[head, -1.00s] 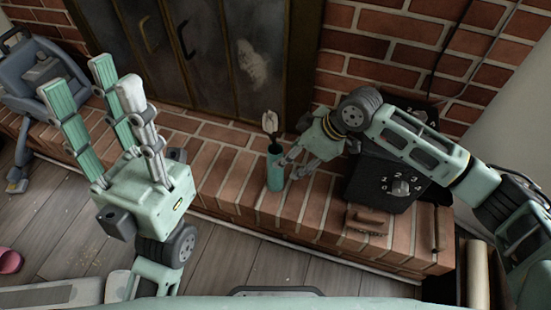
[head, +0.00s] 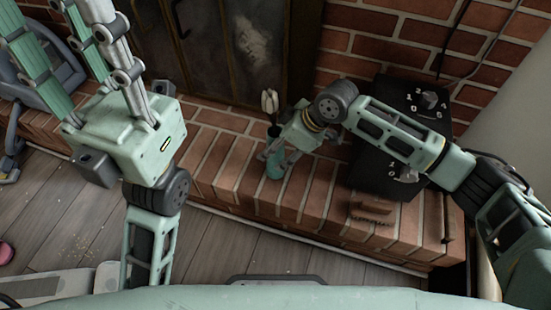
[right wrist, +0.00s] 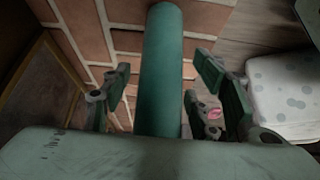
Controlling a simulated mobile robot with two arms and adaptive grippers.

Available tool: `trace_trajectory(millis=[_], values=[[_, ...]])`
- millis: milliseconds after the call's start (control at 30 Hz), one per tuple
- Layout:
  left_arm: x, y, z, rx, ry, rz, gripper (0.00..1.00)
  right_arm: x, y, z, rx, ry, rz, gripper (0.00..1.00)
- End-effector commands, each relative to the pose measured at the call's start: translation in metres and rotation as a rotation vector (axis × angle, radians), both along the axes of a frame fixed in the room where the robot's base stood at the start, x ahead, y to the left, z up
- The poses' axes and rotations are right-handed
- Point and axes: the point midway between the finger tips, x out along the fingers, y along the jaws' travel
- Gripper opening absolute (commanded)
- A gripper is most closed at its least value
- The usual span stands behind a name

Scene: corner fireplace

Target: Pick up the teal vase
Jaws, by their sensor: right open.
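The teal vase (head: 275,166) stands on the brick hearth with a white flower (head: 269,102) above it. My right gripper (head: 279,158) is at the vase and hides much of it in the head view. In the right wrist view the vase (right wrist: 162,65) runs between the open fingers, with fingers on both sides of it and visible gaps. My left gripper (head: 65,40) is raised at the upper left, away from the vase. Its fingers are spread and empty, with the tips partly cut off by the frame.
A black box with numbered dials (head: 365,172) stands just right of my right gripper. Small brown pieces (head: 372,211) lie on the hearth (head: 318,195) in front of it. Dark fireplace doors (head: 225,60) are behind. A blue-grey object (head: 55,85) stands at the left.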

Motion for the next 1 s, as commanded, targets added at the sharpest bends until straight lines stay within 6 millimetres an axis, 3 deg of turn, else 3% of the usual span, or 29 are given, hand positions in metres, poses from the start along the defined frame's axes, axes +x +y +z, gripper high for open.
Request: trace_trajectory(millis=[100,700,1000], values=[[0.0000,0.0000,0.0003,0.000,0.001,0.000,0.35,0.0001,-0.0001,0.0007,0.000,0.000,0.000,0.53],[0.0000,-0.0002,0.0000,0.000,0.000,-0.001,0.35,0.0000,-0.0004,0.0002,0.000,0.000,0.000,0.01],[0.0001,-0.0001,0.0000,0.000,0.000,-0.001,0.35,0.0003,-0.0001,0.0008,0.001,-0.002,0.000,0.00]])
